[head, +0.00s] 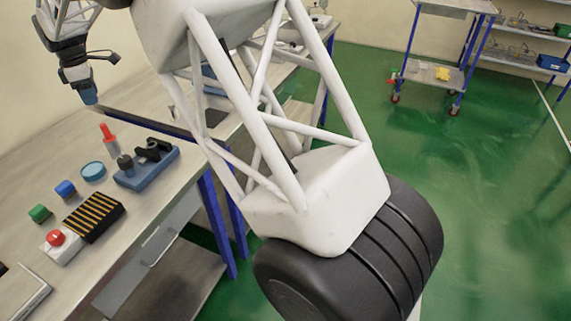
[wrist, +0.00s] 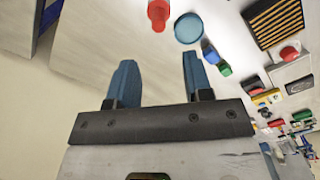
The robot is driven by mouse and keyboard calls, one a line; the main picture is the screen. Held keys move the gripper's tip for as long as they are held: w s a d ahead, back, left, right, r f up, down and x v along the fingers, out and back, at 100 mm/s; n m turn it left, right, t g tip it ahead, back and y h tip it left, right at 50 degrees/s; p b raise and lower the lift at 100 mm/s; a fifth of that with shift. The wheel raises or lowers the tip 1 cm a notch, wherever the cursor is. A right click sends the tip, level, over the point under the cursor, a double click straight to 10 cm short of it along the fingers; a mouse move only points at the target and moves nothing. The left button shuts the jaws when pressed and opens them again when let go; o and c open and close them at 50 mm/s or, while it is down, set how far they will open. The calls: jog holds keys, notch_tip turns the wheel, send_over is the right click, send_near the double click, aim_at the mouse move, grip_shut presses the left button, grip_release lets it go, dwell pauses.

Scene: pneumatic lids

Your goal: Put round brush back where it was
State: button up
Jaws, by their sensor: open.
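My gripper (head: 88,95) is at the upper left of the head view, above the workbench's back part. Its two blue fingers stand apart with nothing between them in the wrist view (wrist: 155,80). I cannot tell for certain which thing is the round brush. A red upright piece (head: 109,140) stands on the bench; it also shows at the top of the wrist view (wrist: 158,13). Beside it is a blue fixture (head: 148,173) carrying a dark round-headed piece (head: 125,162) and a black clamp-like part (head: 152,150). My gripper is apart from all of these.
On the bench (head: 30,185) are a light-blue disc (head: 93,171), a blue block (head: 66,188), a green block (head: 40,213), a black-and-yellow striped block (head: 94,216) and a red button box (head: 62,247). A white truss hides part of the bench. A cart (head: 440,75) stands far off.

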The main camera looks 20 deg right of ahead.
jog(key=s+d+r+m+t, duration=0.1)
jog(key=s+d+r+m, duration=0.4)
jog(key=s+d, duration=0.7)
jog(key=s+d+r+m, duration=0.4)
jog(key=s+d, duration=0.5)
jog(key=d, duration=0.6)
jog(key=s+d+f+m, duration=0.2)
jog(key=s+d, duration=0.3)
jog(key=s, duration=0.5)
jog(key=s+d+f+m+t, duration=0.1)
jog(key=s+d+f+m, duration=0.2)
jog(key=s, duration=0.8)
jog(key=s+d+f+m, duration=0.3)
jog(key=s+d+m, duration=0.2)
jog(key=s, duration=0.5)
jog(key=shift+s+d+f+m+t, duration=0.2)
jog(key=shift+d+m+t, duration=0.15)
jog(key=shift+d, duration=0.7)
